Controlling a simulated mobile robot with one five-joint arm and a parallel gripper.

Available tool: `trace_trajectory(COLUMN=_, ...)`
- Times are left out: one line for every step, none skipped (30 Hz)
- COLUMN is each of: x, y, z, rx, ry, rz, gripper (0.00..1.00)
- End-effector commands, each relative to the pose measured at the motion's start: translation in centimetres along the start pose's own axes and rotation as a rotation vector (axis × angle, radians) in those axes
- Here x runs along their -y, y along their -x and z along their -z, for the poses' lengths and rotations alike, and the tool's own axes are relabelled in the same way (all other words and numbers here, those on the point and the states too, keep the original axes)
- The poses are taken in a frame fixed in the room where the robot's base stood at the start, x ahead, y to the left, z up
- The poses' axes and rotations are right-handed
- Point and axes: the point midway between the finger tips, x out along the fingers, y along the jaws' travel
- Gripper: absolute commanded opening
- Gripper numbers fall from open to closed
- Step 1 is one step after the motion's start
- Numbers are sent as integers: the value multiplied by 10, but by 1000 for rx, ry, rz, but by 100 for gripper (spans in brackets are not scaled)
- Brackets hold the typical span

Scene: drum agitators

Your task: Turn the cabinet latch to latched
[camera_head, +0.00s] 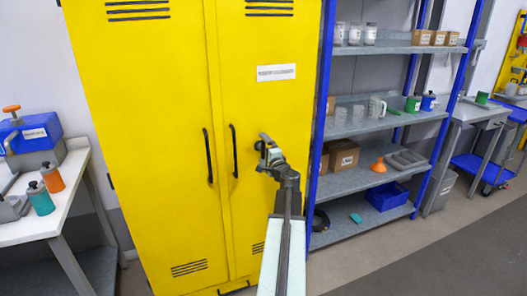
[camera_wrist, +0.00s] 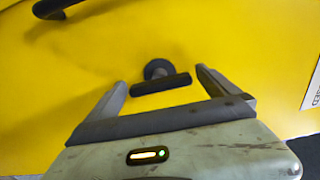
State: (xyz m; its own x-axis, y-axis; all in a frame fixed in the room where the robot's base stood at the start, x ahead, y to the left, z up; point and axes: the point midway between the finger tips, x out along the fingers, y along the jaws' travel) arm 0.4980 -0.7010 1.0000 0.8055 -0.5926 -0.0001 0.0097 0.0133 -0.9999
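The cabinet latch (camera_wrist: 160,84) is a dark round knob with a short bar across it, on the yellow cabinet's (camera_head: 142,120) right door. In the wrist view the bar lies nearly level, its right end slightly higher. My gripper (camera_wrist: 161,78) is open, with one finger on each side of the bar. Gaps show between the bar's ends and the fingers, and nothing is held. In the head view my gripper (camera_head: 266,150) is close to the right door and mostly hides the latch.
Two black door handles (camera_head: 234,150) stand left of my gripper; one shows at the wrist view's top left (camera_wrist: 62,8). A white label (camera_wrist: 313,88) is cut off at the right edge. A blue-framed shelf (camera_head: 365,185) stands right of the cabinet, and a workbench (camera_head: 45,215) left.

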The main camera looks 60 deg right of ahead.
Motion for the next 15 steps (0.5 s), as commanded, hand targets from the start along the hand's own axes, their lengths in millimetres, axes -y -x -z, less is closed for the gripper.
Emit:
trace_trajectory(x=0, y=0, z=0, rx=-1, ry=0, rz=0, gripper=98)
trace_trajectory(x=0, y=0, z=0, rx=-1, ry=0, rz=0, gripper=98)
trace_trajectory(x=0, y=0, z=1, rx=-1, ry=1, rz=0, gripper=98)
trace_trajectory(x=0, y=0, z=1, rx=-1, ry=1, rz=0, gripper=98)
trace_trajectory(x=0, y=0, z=1, rx=-1, ry=1, rz=0, gripper=98)
trace_trajectory(x=0, y=0, z=1, rx=-2, ry=1, rz=0, gripper=98)
trace_trajectory(x=0, y=1, z=1, rx=-2, ry=1, rz=0, gripper=98)
trace_trajectory(x=0, y=2, z=1, rx=-2, ry=1, rz=0, gripper=98)
trace_trajectory(x=0, y=4, z=1, rx=-2, ry=1, rz=0, gripper=98)
trace_trajectory(x=0, y=6, z=0, rx=-2, ry=1, rz=0, gripper=98)
trace_trajectory(x=0, y=9, z=0, rx=-2, ry=1, rz=0, gripper=98)
trace_trajectory(x=0, y=15, z=0, rx=-3, ry=1, rz=0, gripper=98)
trace_trajectory(x=0, y=20, z=0, rx=-3, ry=1, rz=0, gripper=98)
trace_trajectory(x=0, y=25, z=0, rx=-4, ry=1, rz=0, gripper=98)
trace_trajectory(x=0, y=33, z=0, rx=-4, ry=1, rz=0, gripper=98)
